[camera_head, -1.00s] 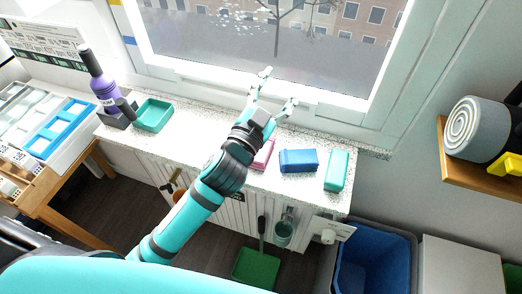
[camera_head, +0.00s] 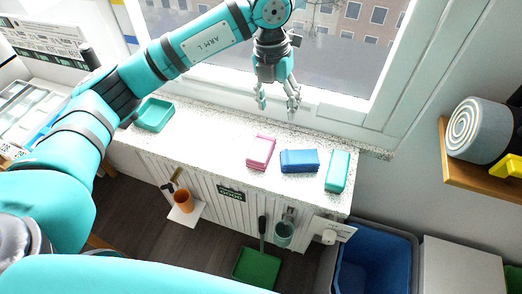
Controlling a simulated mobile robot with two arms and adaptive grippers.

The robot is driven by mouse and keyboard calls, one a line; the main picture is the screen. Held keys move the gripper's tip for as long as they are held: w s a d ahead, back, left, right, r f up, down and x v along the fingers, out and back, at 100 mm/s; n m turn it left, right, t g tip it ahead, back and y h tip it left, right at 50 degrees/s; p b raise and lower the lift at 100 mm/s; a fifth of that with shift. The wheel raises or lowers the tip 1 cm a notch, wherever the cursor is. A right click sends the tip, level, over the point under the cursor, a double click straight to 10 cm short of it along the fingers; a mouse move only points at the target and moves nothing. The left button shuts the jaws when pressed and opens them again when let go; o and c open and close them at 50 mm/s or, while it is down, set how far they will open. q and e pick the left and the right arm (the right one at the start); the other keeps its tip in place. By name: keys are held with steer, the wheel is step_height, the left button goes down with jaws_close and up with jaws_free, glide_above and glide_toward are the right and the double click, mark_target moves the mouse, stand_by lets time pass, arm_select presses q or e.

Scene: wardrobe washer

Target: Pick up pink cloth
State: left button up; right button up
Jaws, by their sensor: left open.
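The pink cloth (camera_head: 261,152) lies folded on the speckled white counter (camera_head: 215,150), left of a blue folded cloth (camera_head: 299,161). My left gripper (camera_head: 277,106) hangs with its fingers pointing down, spread open and empty. In the picture it is above and slightly right of the pink cloth, in front of the window sill. The gripper does not touch the cloth. My right gripper is not in view.
A green folded cloth (camera_head: 337,170) lies right of the blue one. A green tray (camera_head: 154,114) stands at the counter's left. A blue bin (camera_head: 375,262) is below at the right. The counter between tray and pink cloth is clear.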

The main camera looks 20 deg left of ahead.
arm_select(q)
steer(key=a+y, duration=0.1)
steer(key=a, duration=0.1)
steer(key=p, duration=0.3)
glide_above(263, 142)
steer(key=shift+n, duration=0.3)
step_height(263, 142, down, 11)
steer(key=shift+w+d+r, duration=0.1)
steer(key=shift+d, duration=0.05)
steer(key=shift+f+p, duration=0.55)
steer(key=shift+f, duration=0.05)
steer(key=f, duration=0.1)
steer(key=f+p, duration=0.1)
steer(key=f, duration=0.1)
steer(key=shift+s+f, duration=0.2)
steer(key=shift+f, duration=0.5)
steer(key=shift+c, duration=0.2)
